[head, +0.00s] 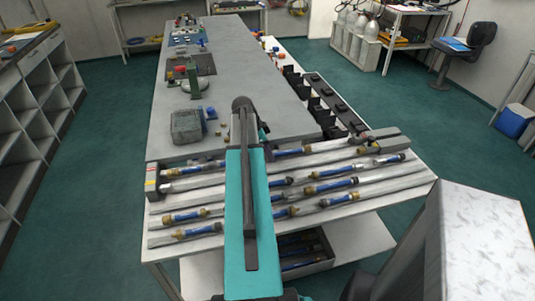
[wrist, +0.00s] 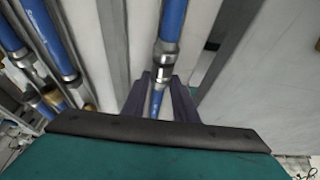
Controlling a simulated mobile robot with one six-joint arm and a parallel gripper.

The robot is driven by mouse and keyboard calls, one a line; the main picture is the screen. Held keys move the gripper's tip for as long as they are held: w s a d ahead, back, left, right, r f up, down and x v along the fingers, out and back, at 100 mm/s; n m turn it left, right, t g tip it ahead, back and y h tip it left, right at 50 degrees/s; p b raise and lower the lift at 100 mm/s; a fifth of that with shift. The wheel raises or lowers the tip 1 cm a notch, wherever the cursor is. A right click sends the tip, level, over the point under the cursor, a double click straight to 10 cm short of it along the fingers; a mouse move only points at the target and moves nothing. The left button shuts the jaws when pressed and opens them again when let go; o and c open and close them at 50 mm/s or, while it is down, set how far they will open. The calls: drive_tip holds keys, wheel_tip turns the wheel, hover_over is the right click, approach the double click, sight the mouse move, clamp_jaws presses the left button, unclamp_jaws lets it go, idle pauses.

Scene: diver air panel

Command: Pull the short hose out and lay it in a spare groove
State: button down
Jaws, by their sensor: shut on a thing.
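In the wrist view my gripper (wrist: 162,97) is shut on a blue hose (wrist: 157,103), just below a silver metal fitting (wrist: 163,67). Another blue length (wrist: 173,20) continues above the fitting; the two look in line, and I cannot tell whether they are joined. In the head view my teal arm hides the gripper and the held hose. Several short blue hoses with metal ends, such as this one (head: 332,186) and this one (head: 199,230), lie in the pale grooved rack (head: 385,187). Bare stretches of groove show at its right side.
The long grey bench (head: 228,70) runs away behind the rack. A grey block (head: 187,126) stands on its left side, and black holders (head: 297,85) line its right edge. More hoses lie in a bin (head: 318,266) below. Other blue hoses (wrist: 55,40) lie left of my jaws.

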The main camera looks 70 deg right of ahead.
drive_tip(key=shift+s+d, duration=0.8)
drive_tip(key=shift+s, duration=0.3)
idle(0.6)
drive_tip(key=shift+r, duration=0.1)
drive_tip(key=shift+w+r+p, duration=0.1)
drive_tip(key=shift+r+p, duration=1.2)
drive_tip(key=shift+r, duration=1.65)
